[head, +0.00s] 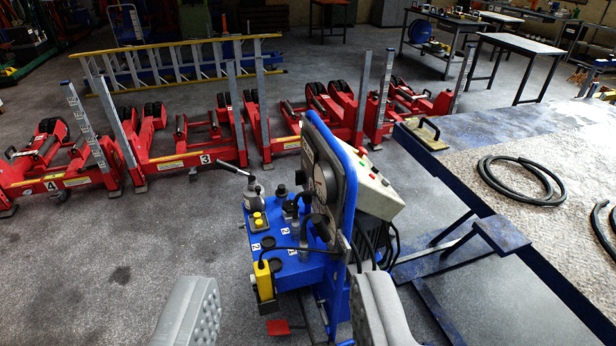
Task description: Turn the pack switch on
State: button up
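A blue hydraulic pack (295,268) stands on the floor in the middle of the head view. It has an upright panel with a round gauge (325,183) and a grey-white control box (378,186) with small red and green controls. A block with yellow buttons (258,221) sits on its top, and a yellow box (264,280) hangs at its front left. I cannot tell which control is the pack switch, or its position. My gripper (283,288) is open and empty. Its two grey padded fingers are wide apart at the bottom, with the pack beyond and partly between them.
Red numbered jacks (190,160) with upright posts line up behind the pack. A yellow ladder (180,62) is farther back. A worn workbench (480,145) with coiled black hoses (522,182) fills the right. The floor at left front is clear.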

aim_at(300, 179)
jog(key=u, duration=0.1)
jog(key=k, duration=0.85)
jog(key=z, duration=0.1)
jog(key=i, duration=1.3)
jog(key=u, duration=0.45)
jog(key=i, duration=1.6)
jog(key=z, duration=0.3)
